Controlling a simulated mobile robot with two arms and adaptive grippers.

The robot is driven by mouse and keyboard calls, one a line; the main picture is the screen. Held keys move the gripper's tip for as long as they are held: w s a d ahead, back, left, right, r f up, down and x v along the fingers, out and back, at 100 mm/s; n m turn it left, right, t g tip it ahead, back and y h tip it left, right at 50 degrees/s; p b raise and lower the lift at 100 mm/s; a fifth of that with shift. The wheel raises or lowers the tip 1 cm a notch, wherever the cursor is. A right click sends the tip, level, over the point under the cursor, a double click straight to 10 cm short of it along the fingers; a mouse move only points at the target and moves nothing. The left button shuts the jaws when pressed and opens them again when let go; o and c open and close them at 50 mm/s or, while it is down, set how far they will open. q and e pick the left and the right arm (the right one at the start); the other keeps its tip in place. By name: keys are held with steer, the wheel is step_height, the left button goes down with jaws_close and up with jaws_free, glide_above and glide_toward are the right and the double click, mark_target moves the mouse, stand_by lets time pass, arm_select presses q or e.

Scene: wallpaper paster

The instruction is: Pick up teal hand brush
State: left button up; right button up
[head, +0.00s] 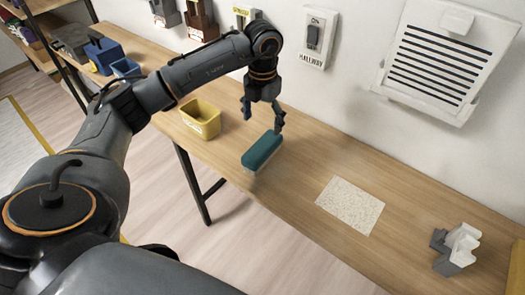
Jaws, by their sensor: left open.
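The teal hand brush (262,150) lies on the wooden table, near its front edge, with its pale bristle side down. My left gripper (263,125) is above the brush, fingers pointing down and spread apart. It is open and empty. I cannot tell whether a fingertip touches the brush. My right gripper is not in view.
A yellow bin (201,121) stands left of the brush on the table (300,165). A speckled sheet (350,205) lies flat to the right. A grey and white object (456,249) sits at the far right. Blue containers (103,54) stand at the far left. A switch box (315,38) and a vent (440,58) are on the wall.

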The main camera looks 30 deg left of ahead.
mark_target(263, 145)
arm_select(q)
step_height(263, 145, down, 7)
steer(key=shift+p, duration=0.35)
steer(key=shift+d+f, duration=0.1)
steer(key=shift+f, duration=0.55)
step_height(263, 145, down, 4)
steer(key=shift+f+p, duration=0.1)
steer(key=shift+p, duration=0.55)
steer(key=c, duration=1.4)
steer(key=shift+o, duration=0.2)
